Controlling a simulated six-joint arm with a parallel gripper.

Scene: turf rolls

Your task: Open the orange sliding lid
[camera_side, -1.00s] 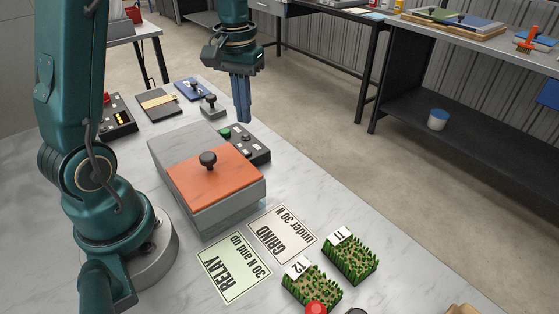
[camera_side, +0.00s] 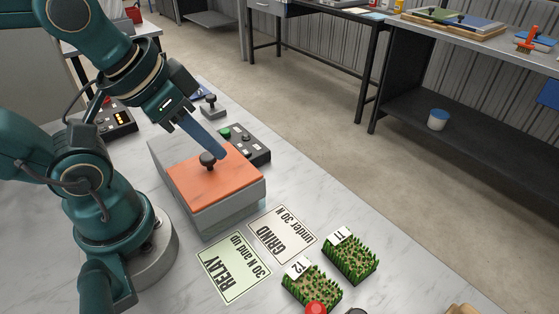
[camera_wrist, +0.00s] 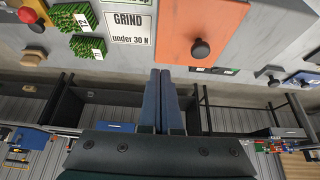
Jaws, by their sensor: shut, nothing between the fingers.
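The orange sliding lid (camera_side: 230,179) lies on the grey box (camera_side: 224,216) and covers most of its top, with a grey strip bare at the back left. A dark round knob (camera_side: 207,159) stands on the lid. The lid (camera_wrist: 192,25) and its knob (camera_wrist: 201,48) also show in the wrist view. My gripper (camera_side: 222,155) has its blue fingers closed together and tilted, with the tips close to the knob in the side view. I cannot tell whether they touch it. In the wrist view the fingers (camera_wrist: 160,72) are together and empty, with the knob to their right.
A button box (camera_side: 246,146) stands behind the grey box. The RELAY card (camera_side: 233,267), the GRIND card (camera_side: 282,234) and two turf pieces, T1 (camera_side: 350,258) and T2 (camera_side: 311,287), lie in front. A small grey block with a knob (camera_side: 213,107) stands farther back.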

